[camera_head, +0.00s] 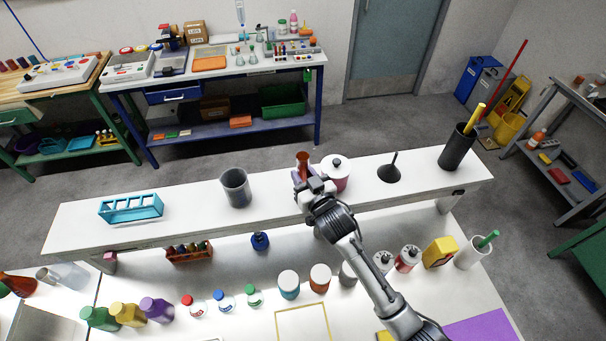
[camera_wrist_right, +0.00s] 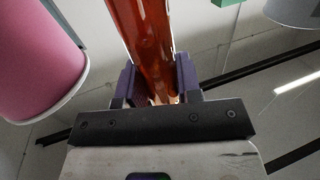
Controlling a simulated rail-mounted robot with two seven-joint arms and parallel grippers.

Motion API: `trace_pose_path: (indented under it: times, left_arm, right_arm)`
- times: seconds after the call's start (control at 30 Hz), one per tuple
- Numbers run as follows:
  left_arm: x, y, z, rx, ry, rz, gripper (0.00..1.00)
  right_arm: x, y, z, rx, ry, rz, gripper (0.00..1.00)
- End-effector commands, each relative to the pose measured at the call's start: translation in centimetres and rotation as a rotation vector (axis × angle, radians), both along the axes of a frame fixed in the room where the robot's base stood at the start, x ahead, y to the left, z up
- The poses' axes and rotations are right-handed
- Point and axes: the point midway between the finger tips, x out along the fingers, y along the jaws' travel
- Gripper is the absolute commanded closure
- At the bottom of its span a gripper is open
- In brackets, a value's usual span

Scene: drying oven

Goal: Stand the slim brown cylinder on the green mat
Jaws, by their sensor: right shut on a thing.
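The slim brown cylinder (camera_head: 303,159) is upright at the upper shelf in the head view, between the grey cup and the white-lidded pink jar. My right gripper (camera_head: 302,176) is shut around its lower part. In the right wrist view, the reddish-brown, glassy cylinder (camera_wrist_right: 145,35) rises between the purple fingers of the gripper (camera_wrist_right: 160,82). The gripper hides its base, so I cannot tell whether it touches the shelf. I cannot make out a green mat in either view. My left gripper is not in view.
The pink jar (camera_head: 335,172) stands close to the right of the cylinder. The grey cup (camera_head: 236,187), teal rack (camera_head: 131,208), black funnel (camera_head: 389,172) and black holder (camera_head: 457,148) share the shelf (camera_head: 190,213). Bottles, a yellow-framed square (camera_head: 303,309) and a purple mat (camera_head: 482,329) lie below.

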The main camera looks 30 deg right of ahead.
Motion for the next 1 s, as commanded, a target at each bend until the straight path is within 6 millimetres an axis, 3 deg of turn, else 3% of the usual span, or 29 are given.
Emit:
trace_pose_path:
  times: [0.07,0.1,0.33,0.67,1.0]
  left_arm:
    - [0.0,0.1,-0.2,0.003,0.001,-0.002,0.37]
    - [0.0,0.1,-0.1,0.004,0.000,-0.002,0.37]
    - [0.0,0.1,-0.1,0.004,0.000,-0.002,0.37]
    - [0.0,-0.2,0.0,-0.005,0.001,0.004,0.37]
    - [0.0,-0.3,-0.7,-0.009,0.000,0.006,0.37]
  right_arm:
    - [0.0,0.0,-0.3,0.001,0.000,0.000,0.96]
    - [0.0,0.0,-0.2,0.000,0.000,0.000,0.64]
    - [0.0,0.0,-0.2,0.000,0.001,0.000,0.43]
    - [-0.3,0.0,0.0,0.000,0.002,0.000,0.43]
    - [-6.1,-0.1,-0.1,0.001,0.001,0.000,0.43]
